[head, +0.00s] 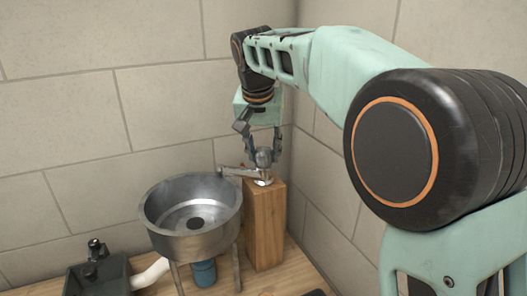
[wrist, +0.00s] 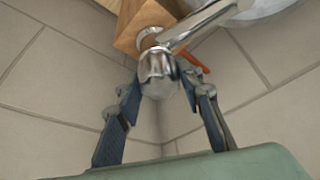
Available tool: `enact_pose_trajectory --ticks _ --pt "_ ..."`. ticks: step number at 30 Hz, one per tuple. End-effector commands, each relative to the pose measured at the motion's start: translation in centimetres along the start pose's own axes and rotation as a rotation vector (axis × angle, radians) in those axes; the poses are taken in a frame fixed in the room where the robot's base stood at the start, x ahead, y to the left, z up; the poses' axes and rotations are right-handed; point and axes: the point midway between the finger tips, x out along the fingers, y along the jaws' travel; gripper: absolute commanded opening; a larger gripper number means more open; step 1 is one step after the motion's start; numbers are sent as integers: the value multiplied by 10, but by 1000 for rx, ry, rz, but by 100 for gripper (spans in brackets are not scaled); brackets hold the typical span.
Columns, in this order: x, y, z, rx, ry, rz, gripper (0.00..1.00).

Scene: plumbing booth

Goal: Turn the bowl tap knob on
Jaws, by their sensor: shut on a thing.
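The bowl tap (head: 236,172) is chrome, with a spout that reaches left over the metal bowl (head: 195,244). Its rounded metal knob (head: 264,158) sits at the top of the tap, above a wooden block. In the wrist view the knob (wrist: 157,70) is large and shiny, and the spout (wrist: 205,25) runs to the upper right. My gripper (head: 263,153) comes down from above with a finger on each side of the knob and is shut on it. In the wrist view my gripper (wrist: 162,82) has both fingertips beside the knob; the exact contact is partly hidden.
The wooden block (head: 264,228) stands close to the wall corner. A blue container (head: 204,274) is under the bowl, between its legs. A black box with a small tap (head: 97,274) and a white pipe (head: 150,273) are at lower left. An orange-red piece (wrist: 193,60) shows beside the knob.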

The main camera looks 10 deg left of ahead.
Motion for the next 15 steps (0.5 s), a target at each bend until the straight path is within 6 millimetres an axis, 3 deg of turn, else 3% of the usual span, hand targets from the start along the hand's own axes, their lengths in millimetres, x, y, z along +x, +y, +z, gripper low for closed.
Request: enact_pose_trajectory --ticks 15 --pt "-1 1 -1 -91 0 -38 10"
